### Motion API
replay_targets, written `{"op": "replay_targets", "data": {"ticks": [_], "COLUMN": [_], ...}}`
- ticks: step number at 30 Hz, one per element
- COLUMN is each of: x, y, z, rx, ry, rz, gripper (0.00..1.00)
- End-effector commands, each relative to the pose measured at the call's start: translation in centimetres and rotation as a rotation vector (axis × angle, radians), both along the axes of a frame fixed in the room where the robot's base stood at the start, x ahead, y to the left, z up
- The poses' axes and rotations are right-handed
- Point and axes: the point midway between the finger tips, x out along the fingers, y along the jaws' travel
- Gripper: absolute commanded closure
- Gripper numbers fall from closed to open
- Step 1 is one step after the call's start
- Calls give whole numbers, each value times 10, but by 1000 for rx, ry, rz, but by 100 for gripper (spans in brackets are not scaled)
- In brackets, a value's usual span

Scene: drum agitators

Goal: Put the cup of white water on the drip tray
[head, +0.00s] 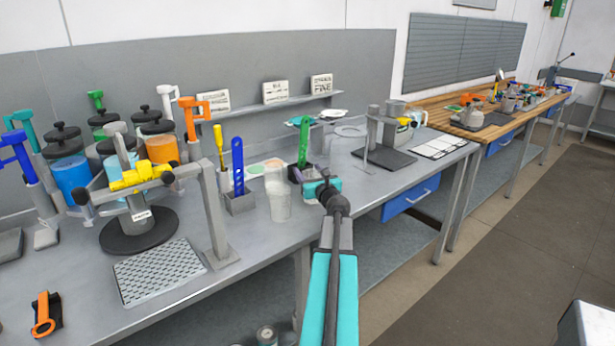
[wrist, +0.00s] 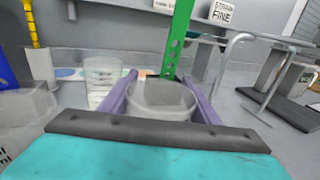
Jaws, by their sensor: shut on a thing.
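My gripper (head: 318,183) is out over the workbench near its front edge. In the wrist view, its purple fingers (wrist: 163,88) are shut around a clear cup (wrist: 160,97); I cannot tell what liquid is in it. In the head view the held cup is mostly hidden by the gripper. Another clear, pale cup (head: 280,203) stands upright on the bench just left of the gripper, and also shows in the wrist view (wrist: 103,78). A flat perforated drip tray (head: 158,272) lies far left of the gripper at the bench front, with nothing on it.
A grey post with an arm (head: 214,215) stands between the gripper and the tray. A stirrer on a round black base (head: 139,232) is behind the tray. A holder with a blue strip (head: 238,168) and a green strip (head: 304,140) stand near the gripper. An orange tool (head: 44,315) lies front left.

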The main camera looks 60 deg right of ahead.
Motion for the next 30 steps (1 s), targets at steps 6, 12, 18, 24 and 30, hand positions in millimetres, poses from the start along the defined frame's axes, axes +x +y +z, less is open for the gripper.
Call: {"op": "replay_targets", "data": {"ticks": [6,12,18,24,30], "x": [0,-1,-1,-1,-1], "y": [0,0,0,-1,-1], "z": [-10,-10,-14,-13,-13], "rx": [0,-1,-1,-1,-1], "ry": [0,0,0,1,1], "rz": [0,-1,-1,-1,-1], "gripper": [71,71,71,26,26]}}
